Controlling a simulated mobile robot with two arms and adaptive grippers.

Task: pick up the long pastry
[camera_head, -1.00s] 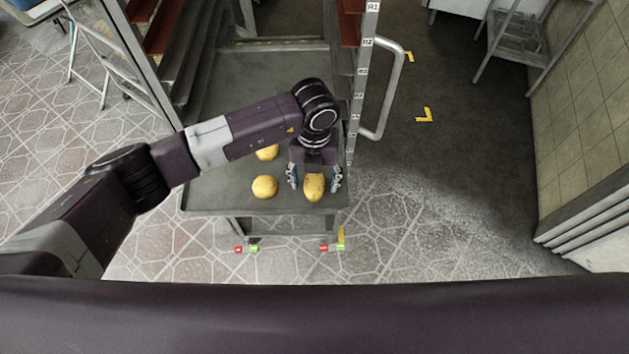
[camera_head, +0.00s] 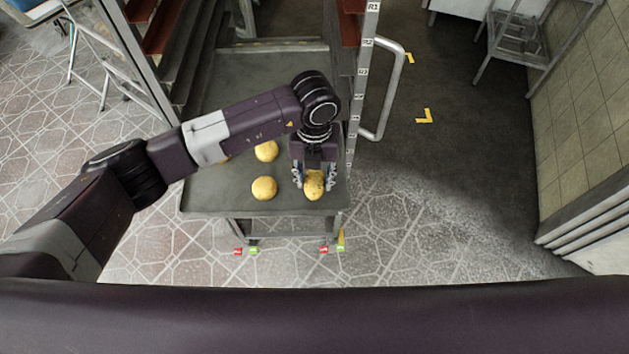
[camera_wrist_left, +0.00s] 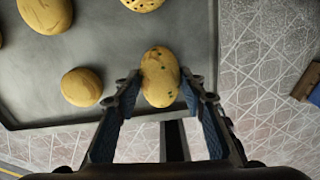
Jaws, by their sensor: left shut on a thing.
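The long pastry (camera_head: 314,186) is an oval golden piece with dark specks, at the front right of the grey tray (camera_head: 225,198). My left gripper (camera_head: 314,182) is over it with a finger at each side, shut on it. The pastry also shows in the left wrist view (camera_wrist_left: 160,77), its near part between the fingers (camera_wrist_left: 160,100). It appears to be on or just over the tray; I cannot tell which. My right gripper is not in view.
Rounder pastries lie left of the long one (camera_head: 264,188) and behind it (camera_head: 266,151). A rack post with labels and a bent metal handle (camera_head: 385,90) stand right of the tray. Tiled floor lies clear in front.

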